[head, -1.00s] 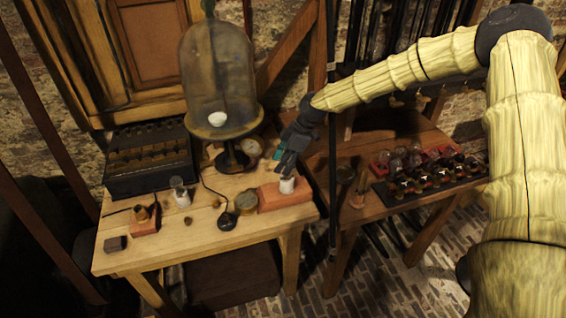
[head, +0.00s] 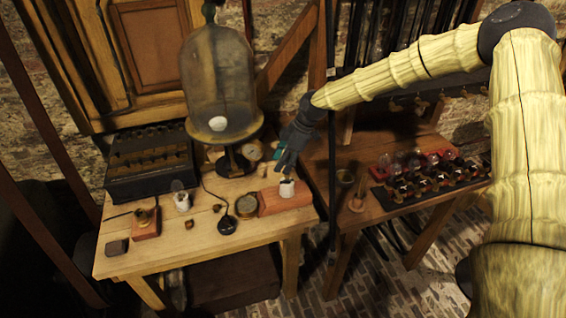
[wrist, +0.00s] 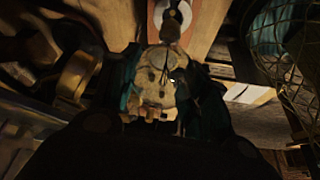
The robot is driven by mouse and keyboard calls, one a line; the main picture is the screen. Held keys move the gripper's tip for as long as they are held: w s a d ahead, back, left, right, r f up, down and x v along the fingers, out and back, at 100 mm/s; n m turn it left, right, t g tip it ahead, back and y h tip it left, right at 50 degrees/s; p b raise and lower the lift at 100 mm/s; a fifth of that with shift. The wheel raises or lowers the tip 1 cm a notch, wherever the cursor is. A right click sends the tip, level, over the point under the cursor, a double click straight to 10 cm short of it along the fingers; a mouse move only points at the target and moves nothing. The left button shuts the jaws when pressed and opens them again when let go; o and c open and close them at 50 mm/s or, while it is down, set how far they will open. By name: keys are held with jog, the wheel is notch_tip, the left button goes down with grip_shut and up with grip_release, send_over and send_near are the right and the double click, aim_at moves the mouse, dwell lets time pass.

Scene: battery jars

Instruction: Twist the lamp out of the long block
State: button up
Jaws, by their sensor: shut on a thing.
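The long reddish block (head: 270,202) lies at the right front of the light wooden table, with a white round socket (head: 287,190) on its right part. My gripper (head: 285,170) is just above this socket, pointing down. In the wrist view, my gripper (wrist: 165,105) is shut on the lamp (wrist: 158,72), a yellowish rounded glass with a small bright glint. The block (wrist: 205,25) and pale socket ring (wrist: 158,15) show beyond it. A dark top of the socket shows in the head view; whether the lamp's base still touches it I cannot tell.
A glass bell jar (head: 220,80) stands on a dark pedestal behind and left. A round brass instrument (head: 246,205) sits beside the block's left end. A second table (head: 395,150) at right bears a rack of several small lamps. A dark upright post (head: 332,150) stands between the tables.

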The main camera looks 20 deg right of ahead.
jog(key=shift+r+p, duration=0.7)
jog(key=shift+r, duration=1)
jog(key=shift+a, duration=0.1)
